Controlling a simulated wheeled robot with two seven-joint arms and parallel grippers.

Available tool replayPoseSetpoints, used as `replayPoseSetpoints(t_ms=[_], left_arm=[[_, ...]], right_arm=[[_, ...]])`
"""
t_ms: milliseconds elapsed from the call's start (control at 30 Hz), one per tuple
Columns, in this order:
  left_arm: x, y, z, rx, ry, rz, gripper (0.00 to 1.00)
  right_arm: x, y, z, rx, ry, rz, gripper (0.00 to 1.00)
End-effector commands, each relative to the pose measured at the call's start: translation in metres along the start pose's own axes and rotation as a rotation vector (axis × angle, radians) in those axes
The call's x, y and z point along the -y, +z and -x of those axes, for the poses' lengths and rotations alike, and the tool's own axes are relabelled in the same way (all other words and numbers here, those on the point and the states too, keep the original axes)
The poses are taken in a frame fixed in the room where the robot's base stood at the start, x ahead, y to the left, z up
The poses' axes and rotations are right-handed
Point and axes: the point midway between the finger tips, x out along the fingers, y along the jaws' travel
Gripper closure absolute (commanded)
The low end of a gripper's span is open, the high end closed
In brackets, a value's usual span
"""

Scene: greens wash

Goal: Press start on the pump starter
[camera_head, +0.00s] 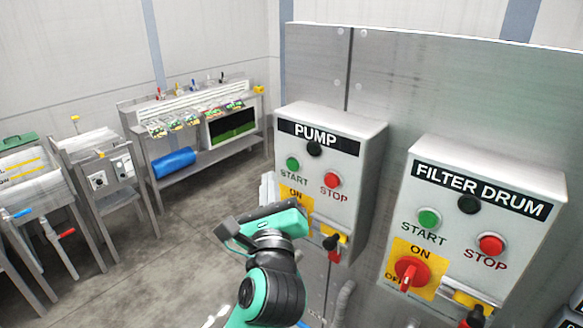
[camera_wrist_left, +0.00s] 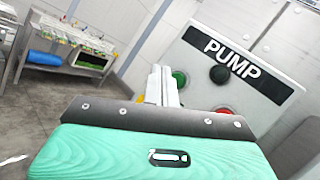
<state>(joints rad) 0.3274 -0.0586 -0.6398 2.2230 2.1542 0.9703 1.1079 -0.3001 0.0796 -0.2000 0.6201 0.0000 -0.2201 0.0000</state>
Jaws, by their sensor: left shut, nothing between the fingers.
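The pump starter (camera_head: 357,150) is a grey box labelled PUMP on a steel panel. Its green start button (camera_head: 293,163) is at left, beside a red stop button (camera_head: 332,180), with a black knob or lamp (camera_head: 314,149) above. My left gripper (camera_head: 268,186) is shut and empty, just left of and below the start button. In the left wrist view, the shut fingers (camera_wrist_left: 162,84) point up beside the green start button (camera_wrist_left: 180,79); contact cannot be told. The red stop button (camera_wrist_left: 224,110) is partly hidden there. My left arm hides part of the pump's yellow ON plate. My right gripper is not seen.
A similar FILTER DRUM starter (camera_head: 548,190) hangs to the right, with its own green, red and rotary controls. Metal benches and sinks stand at the back left, one with a blue roll (camera_head: 174,162) below. The concrete floor (camera_head: 185,240) between is clear.

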Motion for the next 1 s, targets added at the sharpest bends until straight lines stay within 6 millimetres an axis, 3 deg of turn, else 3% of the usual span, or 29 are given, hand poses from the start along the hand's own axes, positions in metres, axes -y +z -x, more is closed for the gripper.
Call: replayPoseSetpoints(t_ms=[300, 1000], left_arm=[[0.014, -0.014, -0.02, 0.001, 0.001, -0.001, 1.0], [0.015, -0.015, -0.021, 0.001, 0.001, -0.001, 1.0]], right_arm=[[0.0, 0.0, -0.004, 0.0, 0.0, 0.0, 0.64], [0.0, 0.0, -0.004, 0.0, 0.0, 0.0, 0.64]])
